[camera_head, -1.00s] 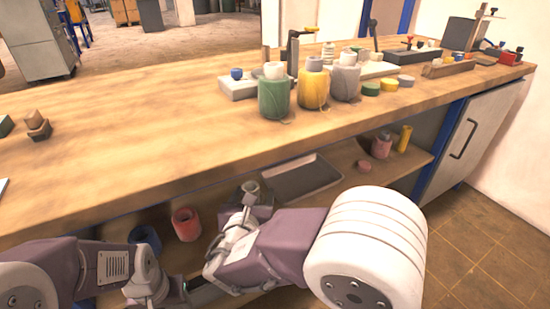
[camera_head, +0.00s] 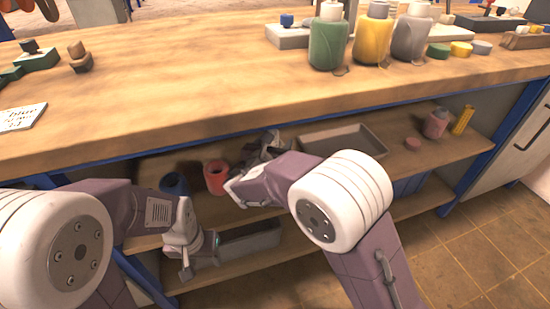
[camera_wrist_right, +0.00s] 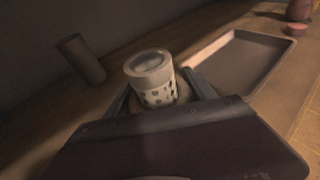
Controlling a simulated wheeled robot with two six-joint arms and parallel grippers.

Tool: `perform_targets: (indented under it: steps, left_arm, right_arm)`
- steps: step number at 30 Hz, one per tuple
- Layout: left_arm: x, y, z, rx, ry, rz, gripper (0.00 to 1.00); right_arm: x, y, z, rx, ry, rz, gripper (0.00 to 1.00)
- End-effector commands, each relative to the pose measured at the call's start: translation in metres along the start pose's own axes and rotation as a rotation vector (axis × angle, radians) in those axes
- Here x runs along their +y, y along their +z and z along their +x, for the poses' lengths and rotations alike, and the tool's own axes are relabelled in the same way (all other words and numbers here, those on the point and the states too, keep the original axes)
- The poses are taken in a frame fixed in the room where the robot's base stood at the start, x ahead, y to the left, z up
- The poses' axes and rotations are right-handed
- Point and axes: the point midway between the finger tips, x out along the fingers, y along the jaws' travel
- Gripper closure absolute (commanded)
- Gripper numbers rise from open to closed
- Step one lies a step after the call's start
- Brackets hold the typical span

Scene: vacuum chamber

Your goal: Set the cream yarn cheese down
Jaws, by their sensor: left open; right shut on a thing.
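The cream yarn cheese (camera_wrist_right: 152,82), a pale cylinder with a spotted side and a round top, stands between the fingers of my right gripper (camera_wrist_right: 158,92) in the right wrist view. The gripper is shut on it. In the head view my right gripper (camera_head: 272,147) reaches in over the lower shelf, left of the grey tray; the cheese cannot be made out there. Whether the cheese touches the shelf cannot be told. My left gripper (camera_head: 186,271) is open and empty, below and in front of the shelf.
The shallow tray (camera_head: 381,152) lies on the shelf (camera_head: 405,165), also in the wrist view (camera_wrist_right: 286,62). A red cylinder (camera_head: 216,177) and a blue one (camera_head: 174,185) stand left of my right gripper. Green (camera_head: 328,45), yellow (camera_head: 370,40) and grey (camera_head: 410,38) yarn packages stand on the bench.

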Motion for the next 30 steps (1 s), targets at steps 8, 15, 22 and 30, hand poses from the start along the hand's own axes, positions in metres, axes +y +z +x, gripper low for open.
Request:
perform_targets:
  steps: [8, 15, 22, 30]
  left_arm:
    - [0.0, 0.001, 0.015, 0.001, 0.0, 0.0, 0.5]
    - [-0.001, 0.004, 0.035, 0.0, 0.0, 0.0, 0.5]
    - [-0.001, 0.004, 0.036, 0.0, 0.0, 0.0, 0.5]
    - [-0.001, 0.004, 0.035, 0.0, 0.0, 0.0, 0.5]
  right_arm:
    - [0.002, -0.015, 0.009, 0.0, -0.001, 0.0, 0.84]
    - [0.002, -0.04, 0.016, -0.001, 0.0, 0.001, 0.84]
    - [0.002, -0.042, 0.016, -0.001, 0.0, 0.001, 0.84]
    - [0.002, -0.041, 0.016, 0.0, 0.0, 0.0, 0.14]
